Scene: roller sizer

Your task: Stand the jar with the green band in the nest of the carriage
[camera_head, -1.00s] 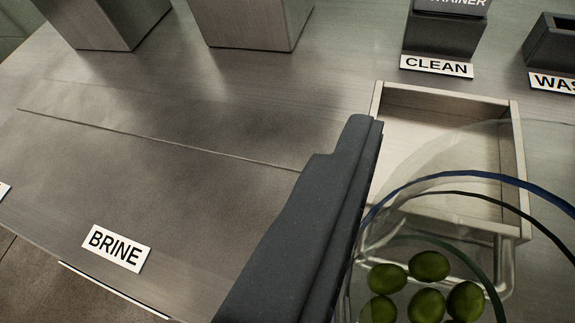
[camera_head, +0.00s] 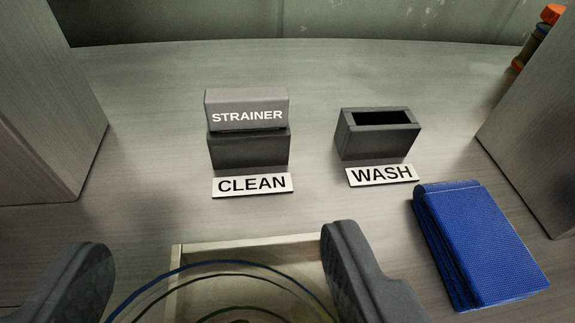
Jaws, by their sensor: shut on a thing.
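A clear glass jar (camera_head: 222,290) is at the bottom of the view, between the fingers of my gripper (camera_head: 215,282), which is shut on it. Curved blue, dark and green lines cross the glass. Only a sliver of green contents shows at the lower edge; the rest of the jar is cut off. I cannot tell from this view which line is its band. The carriage and its nest cannot be made out here.
Behind the jar is a shallow pale open tray (camera_head: 250,243). Beyond it stand the STRAINER block (camera_head: 248,148) by the CLEAN label and a dark open holder (camera_head: 378,140) by WASH. A blue folded cloth (camera_head: 480,240) lies right. Tall metal blocks flank both sides.

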